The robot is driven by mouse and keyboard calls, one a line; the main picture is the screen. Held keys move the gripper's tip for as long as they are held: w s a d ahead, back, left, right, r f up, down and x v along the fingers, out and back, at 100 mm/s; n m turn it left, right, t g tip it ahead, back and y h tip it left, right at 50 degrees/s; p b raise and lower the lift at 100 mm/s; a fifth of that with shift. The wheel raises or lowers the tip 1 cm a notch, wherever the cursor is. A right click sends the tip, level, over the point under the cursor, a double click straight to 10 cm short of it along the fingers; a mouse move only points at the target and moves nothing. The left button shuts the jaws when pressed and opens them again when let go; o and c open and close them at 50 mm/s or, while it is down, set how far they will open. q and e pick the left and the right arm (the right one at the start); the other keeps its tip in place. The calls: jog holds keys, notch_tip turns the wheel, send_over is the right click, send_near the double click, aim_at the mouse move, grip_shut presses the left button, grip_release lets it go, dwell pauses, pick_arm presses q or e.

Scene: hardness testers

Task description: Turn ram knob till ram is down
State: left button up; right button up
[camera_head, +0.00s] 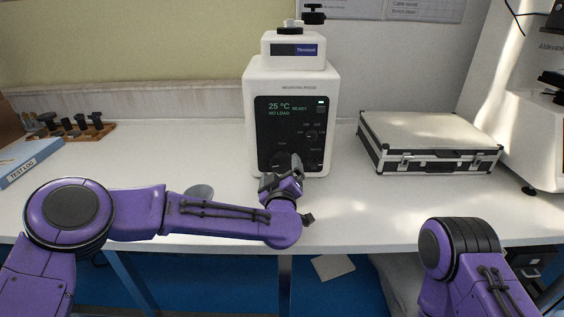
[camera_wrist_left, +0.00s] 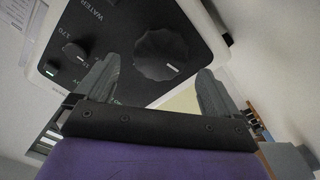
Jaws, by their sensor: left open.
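The white mounting press (camera_head: 292,80) stands upright on the bench, its dark front panel (camera_head: 291,110) lit with "25 °C READY" and "NO LOAD". In the left wrist view a large dark round knob (camera_wrist_left: 163,54) with a white mark shows on that panel; its label is not readable, so I cannot confirm it is the ram knob. My left gripper (camera_head: 285,174) is open in front of the panel's lower left. In the left wrist view its two fingers (camera_wrist_left: 158,68) are apart, with the large knob ahead between them; contact cannot be told. The ram is not visible.
A smaller knob (camera_wrist_left: 75,52) sits on the same panel. A silver-edged case (camera_head: 428,143) lies right of the press, with another white machine (camera_head: 535,120) beyond. A grey bowl (camera_head: 199,192) is behind my left arm. A wooden rack (camera_head: 72,132) stands at left.

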aim_at(281, 164)
pick_arm(q)
jog(key=w, duration=0.4)
jog(key=c, duration=1)
jog(key=shift+o, duration=0.2)
jog(key=shift+f, duration=0.1)
